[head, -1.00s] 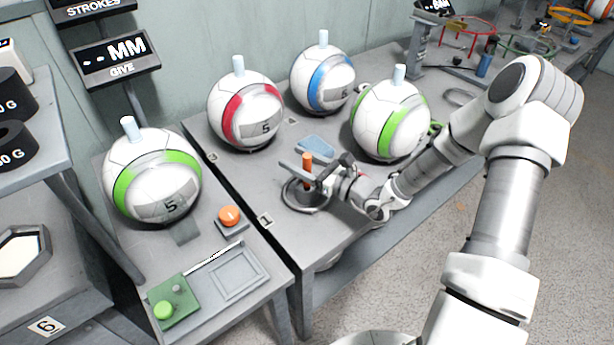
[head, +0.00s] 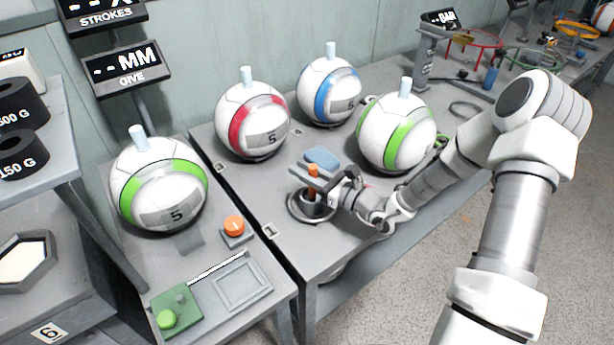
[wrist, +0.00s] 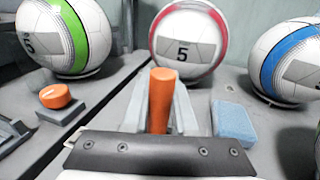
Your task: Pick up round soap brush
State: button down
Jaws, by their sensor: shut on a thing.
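The round soap brush has an upright orange handle (head: 313,189), with a dark grey round part low down, in a round dark-rimmed dish (head: 293,208) on the middle table. My gripper (head: 313,179) reaches in from the right and is shut on the handle. In the wrist view the orange handle (wrist: 160,98) stands between the two grey fingers (wrist: 160,110). The brush's lower end is hidden there by the dark bar of my gripper. I cannot tell whether the brush is clear of the dish.
A blue sponge (head: 322,157) lies just behind the gripper. Balls with red (head: 252,120), blue (head: 329,91) and green (head: 397,133) bands stand around it.

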jog(key=s+d+r+p, duration=0.2)
jog(key=d+r+p, duration=0.2)
jog(key=d+r, duration=0.7)
jog(key=shift+s+d, duration=0.15)
jog(key=shift+d, duration=0.1)
dwell(0.6)
